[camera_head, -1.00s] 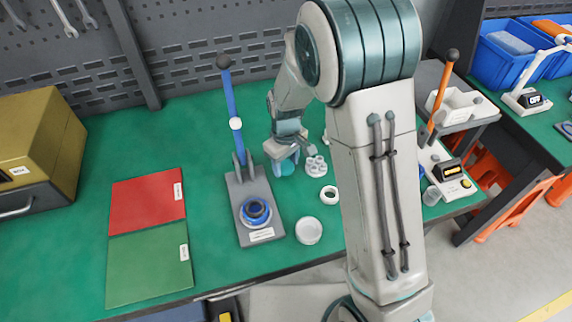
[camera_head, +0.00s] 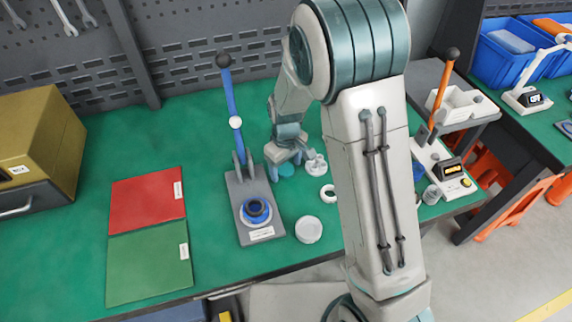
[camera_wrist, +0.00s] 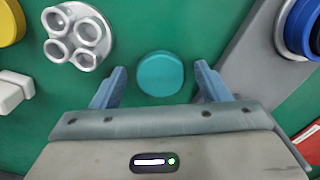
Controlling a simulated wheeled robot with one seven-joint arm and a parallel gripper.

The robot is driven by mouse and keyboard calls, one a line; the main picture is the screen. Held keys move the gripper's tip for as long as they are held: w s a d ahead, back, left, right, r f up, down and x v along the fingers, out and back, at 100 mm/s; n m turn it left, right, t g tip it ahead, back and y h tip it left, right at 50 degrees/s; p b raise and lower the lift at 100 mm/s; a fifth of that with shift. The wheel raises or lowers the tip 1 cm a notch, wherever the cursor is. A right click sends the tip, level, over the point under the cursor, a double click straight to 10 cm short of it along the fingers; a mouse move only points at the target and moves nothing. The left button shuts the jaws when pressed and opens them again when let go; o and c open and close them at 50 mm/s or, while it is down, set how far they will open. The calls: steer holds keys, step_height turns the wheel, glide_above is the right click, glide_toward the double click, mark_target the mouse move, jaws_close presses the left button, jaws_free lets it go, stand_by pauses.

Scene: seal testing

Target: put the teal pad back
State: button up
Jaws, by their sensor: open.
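The teal pad (camera_wrist: 160,73) is a round disc lying on the green mat. In the wrist view it sits between the two blue fingers of my gripper (camera_wrist: 161,68), with a clear gap on both sides. My gripper is open and holds nothing. In the head view the teal pad (camera_head: 286,170) shows just under my gripper (camera_head: 289,157), partly covered by it. I cannot tell the exact height of the fingers over the mat.
A silver holder with several round cups (camera_wrist: 78,35) stands close to the left finger. The blue-handled press (camera_head: 242,212) stands left of my gripper in the head view. A white ring (camera_head: 328,193) and a white round dish (camera_head: 309,230) lie nearer the front.

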mark_target(286, 169)
step_height(286, 169, up, 12)
steer(key=s+d+r+m+t, duration=0.1)
steer(key=s+d+r+m, duration=0.2)
steer(key=s+d, duration=0.3)
steer(key=s+d+r+m+t, duration=0.1)
steer(key=s+d+r+m, duration=0.3)
steer(key=s+d, duration=0.3)
steer(key=s+m, duration=0.1)
steer(key=s, duration=0.4)
steer(key=shift+s+d+r+m+t, duration=0.25)
steer(key=shift+d+r+m+t, duration=0.05)
steer(key=shift+t, duration=0.1)
stand_by(0.8)
